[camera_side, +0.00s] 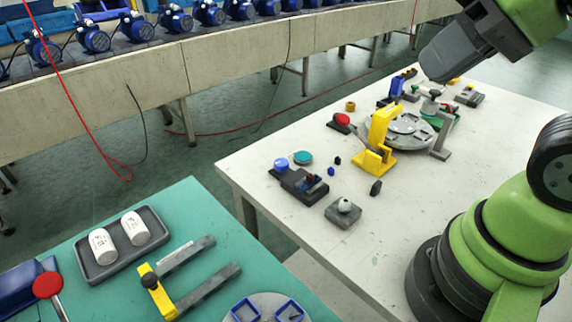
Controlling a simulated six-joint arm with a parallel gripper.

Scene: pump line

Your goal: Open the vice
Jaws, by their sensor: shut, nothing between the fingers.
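I cannot tell for sure which fixture is the vice. One candidate is the blue upright part (397,85) on a dark base at the back of the white table. Another is the grey stand (441,140) beside the round grey plate, with green and red parts near it. Both are small and partly overlapped by other things. My gripper (431,74) is at the upper right, pointing down and left above the back of the white table. It is shut and empty, and it appears apart from everything below.
A yellow C-shaped frame (378,138) stands beside the round grey plate (405,132). A dark box with a blue knob (281,165) is at the near left. The green table (190,218) holds a tray (88,267) with two white cylinders.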

